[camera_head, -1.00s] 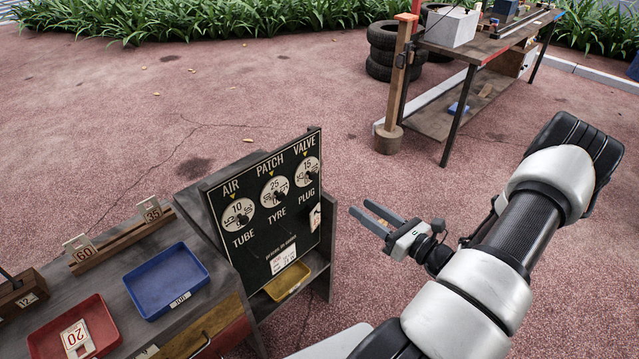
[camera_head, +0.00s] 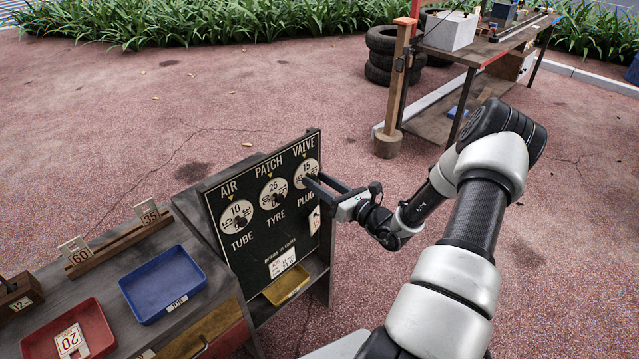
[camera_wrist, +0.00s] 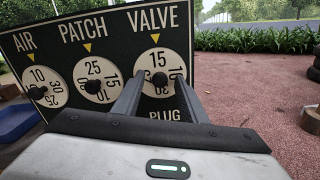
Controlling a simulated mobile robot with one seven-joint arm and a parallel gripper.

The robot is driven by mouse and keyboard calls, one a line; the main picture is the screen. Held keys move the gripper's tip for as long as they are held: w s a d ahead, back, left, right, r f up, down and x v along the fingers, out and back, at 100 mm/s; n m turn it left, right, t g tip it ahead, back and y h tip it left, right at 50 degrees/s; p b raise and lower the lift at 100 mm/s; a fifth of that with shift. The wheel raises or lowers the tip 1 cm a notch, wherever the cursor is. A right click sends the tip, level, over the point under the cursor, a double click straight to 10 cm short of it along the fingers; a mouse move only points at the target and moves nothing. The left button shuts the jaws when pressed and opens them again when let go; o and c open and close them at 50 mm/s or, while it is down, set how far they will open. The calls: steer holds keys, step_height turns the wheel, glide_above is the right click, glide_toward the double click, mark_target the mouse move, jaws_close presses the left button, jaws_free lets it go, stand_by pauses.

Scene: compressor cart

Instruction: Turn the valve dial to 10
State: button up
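The valve dial (camera_head: 305,172) is a white numbered disc with a dark knob, at the right end of the upright black board (camera_head: 262,238). In the wrist view the valve dial (camera_wrist: 160,62) shows 15 at the top, under its yellow marker. My gripper (camera_head: 313,178) reaches the dial from the right. In the wrist view its two fingers (camera_wrist: 160,80) are apart, one on each side of the dark knob. I cannot tell whether either finger touches the knob. The fingers cover parts of the dial's lower edges.
The air dial (camera_head: 236,217) shows 10 at the top and the patch dial (camera_head: 273,193) shows 25. A blue tray (camera_head: 163,284), a red tray (camera_head: 88,335) and number cards stand on the cart at left.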

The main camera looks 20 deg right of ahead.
jaws_close()
steer(key=shift+n, duration=0.3)
steer(key=n+b, duration=0.1)
steer(key=n, duration=0.3)
steer(key=shift+f, duration=0.1)
steer(key=shift+a+f+n+b, duration=0.1)
steer(key=shift+n+b, duration=4.25)
steer(key=shift+n, duration=2.25)
